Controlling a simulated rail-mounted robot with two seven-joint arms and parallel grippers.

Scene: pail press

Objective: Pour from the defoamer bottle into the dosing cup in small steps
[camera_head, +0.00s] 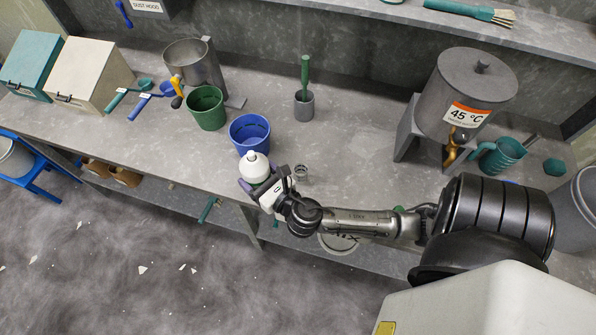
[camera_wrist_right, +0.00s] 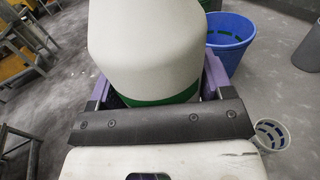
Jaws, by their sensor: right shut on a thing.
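The defoamer bottle (camera_head: 255,167) is white and rounded, held near the front edge of the bench in the head view. It fills the middle of the right wrist view (camera_wrist_right: 150,45), where a green band shows low on it. My right gripper (camera_head: 262,186) is shut around the bottle; its purple fingers lie on both sides. The bottle looks near upright; its exact tilt is hard to tell. My left gripper is out of view.
A blue pail (camera_head: 249,134) stands close behind the bottle, with a green pail (camera_head: 206,107) farther left. A grey holder (camera_head: 304,105) with a green-handled tool stands behind. A heated tank (camera_head: 466,92) and a teal jug (camera_head: 500,155) are at right. The bench between is clear.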

